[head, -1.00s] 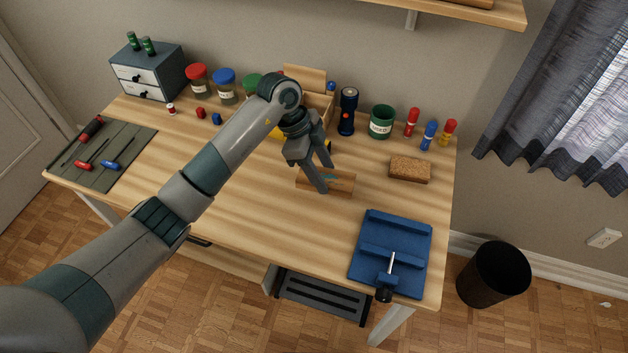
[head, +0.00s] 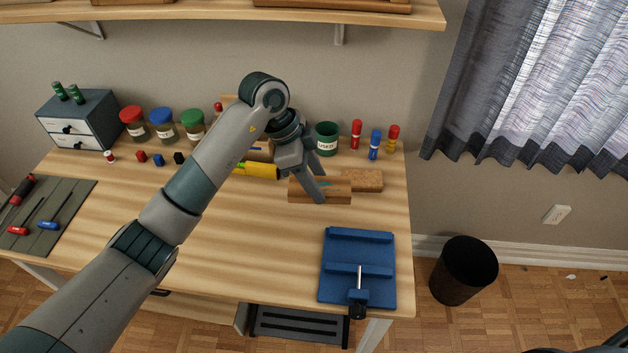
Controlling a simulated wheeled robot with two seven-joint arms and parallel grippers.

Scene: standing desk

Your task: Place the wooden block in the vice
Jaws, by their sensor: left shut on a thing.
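The block appears raised above the desk and overlaps the left end of a cork-coloured block in the picture. The blue vice (head: 357,254) lies near the desk's front right corner, below and to the right of the held block. Its jaws look apart, with a bare gap between them, and its screw handle faces the front edge. My right gripper is not in view.
The cork-coloured block (head: 372,181) lies just behind the held block. A green cup (head: 326,138) and several markers (head: 375,144) stand at the back right. A yellow tool (head: 262,170) lies left of the gripper. The desk's front middle is clear.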

